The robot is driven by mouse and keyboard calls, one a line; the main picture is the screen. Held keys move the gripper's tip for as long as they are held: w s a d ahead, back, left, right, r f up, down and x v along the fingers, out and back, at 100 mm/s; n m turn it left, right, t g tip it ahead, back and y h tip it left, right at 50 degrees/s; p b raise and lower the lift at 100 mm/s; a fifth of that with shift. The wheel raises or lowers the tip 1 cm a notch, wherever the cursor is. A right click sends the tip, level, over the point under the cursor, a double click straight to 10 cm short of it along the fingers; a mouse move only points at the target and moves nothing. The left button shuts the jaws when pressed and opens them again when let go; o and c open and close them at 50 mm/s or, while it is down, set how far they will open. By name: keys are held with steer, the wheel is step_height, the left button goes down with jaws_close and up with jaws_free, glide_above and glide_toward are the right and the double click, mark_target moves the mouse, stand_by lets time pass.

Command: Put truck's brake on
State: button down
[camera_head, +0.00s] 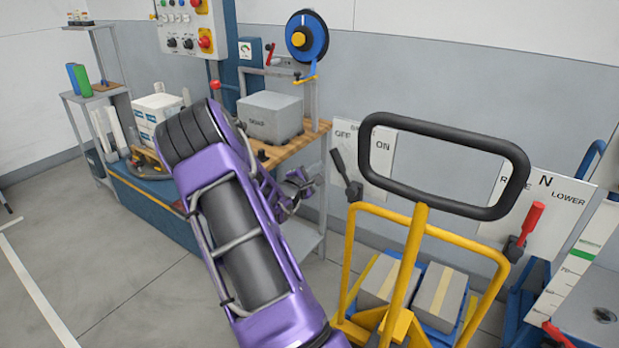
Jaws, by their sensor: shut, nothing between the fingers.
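The truck is a yellow-framed pallet truck (352,245) with a black loop handle (450,139), at the right. A white sign (349,140) behind the handle reads OFF at left and ON at right; its top word is partly hidden. A black brake lever (345,172) stands before this sign, its top leaning left toward OFF. My gripper (306,182) is shut and empty, just left of the lever, with a small gap between them in the picture. My purple arm covers the centre.
A red-handled lever (526,229) stands at a RAISE, N, LOWER plate (545,192). Boxes (441,296) sit on the truck. A workbench (288,147) with a grey box (270,116) is behind my arm. Floor at left is clear.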

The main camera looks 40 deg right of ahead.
mark_target(342, 171)
steer(key=shift+s+d+r, duration=0.35)
steer(key=shift+s+r, duration=0.15)
steer(key=shift+s, duration=0.25)
steer(key=shift+s+d+r, duration=0.35)
steer(key=shift+s+r, duration=0.15)
steer(key=shift+s, duration=0.25)
steer(key=shift+s+r+m, duration=0.2)
steer(key=shift+s+m, duration=0.05)
steer(key=shift+m, duration=0.15)
